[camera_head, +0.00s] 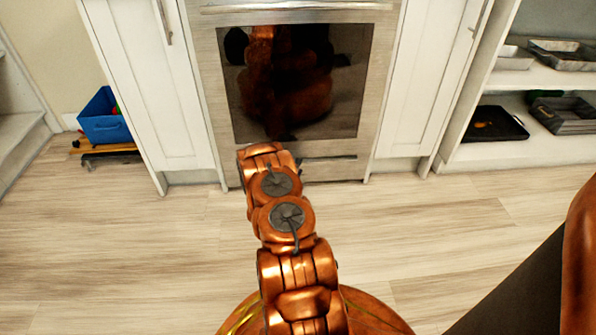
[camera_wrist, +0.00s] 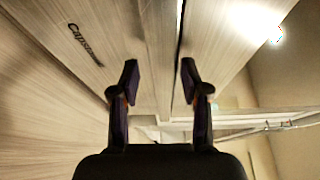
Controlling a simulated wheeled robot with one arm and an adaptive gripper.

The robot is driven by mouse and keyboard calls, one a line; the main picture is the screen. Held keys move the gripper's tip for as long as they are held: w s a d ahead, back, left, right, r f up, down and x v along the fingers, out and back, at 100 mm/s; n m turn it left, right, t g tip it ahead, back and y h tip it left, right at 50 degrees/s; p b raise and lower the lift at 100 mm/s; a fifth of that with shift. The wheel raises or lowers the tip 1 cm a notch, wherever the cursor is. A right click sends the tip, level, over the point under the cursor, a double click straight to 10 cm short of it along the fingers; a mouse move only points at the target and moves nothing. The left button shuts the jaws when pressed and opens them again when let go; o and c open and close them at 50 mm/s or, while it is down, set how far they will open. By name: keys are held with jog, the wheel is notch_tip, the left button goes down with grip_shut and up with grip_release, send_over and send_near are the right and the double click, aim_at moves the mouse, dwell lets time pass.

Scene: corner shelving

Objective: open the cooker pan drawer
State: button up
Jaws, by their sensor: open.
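The cooker (camera_head: 212,90) stands between white cupboards in the head view, with its dark oven window (camera_head: 350,70) above. The pan drawer (camera_head: 345,171) is the low front panel below the oven door, with a dark slot along its upper part. It looks shut. My arm covers the drawer's left part, and my gripper is hidden behind it there. In the wrist view my gripper (camera_wrist: 159,75) is open, with nothing between its fingers. Pale panels lie beyond the fingers, with a dark narrow gap between them. I cannot tell whether the fingers touch a panel.
White cupboards (camera_head: 160,90) flank the cooker. A blue bin (camera_head: 103,125) stands at the left. Open shelves (camera_head: 540,75) at the right hold dark trays (camera_head: 495,124). The wooden floor (camera_head: 430,230) before the cooker is clear apart from my own body.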

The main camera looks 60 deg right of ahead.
jog(key=shift+d, duration=0.2)
grip_shut()
dwell(0.3)
dwell(0.3)
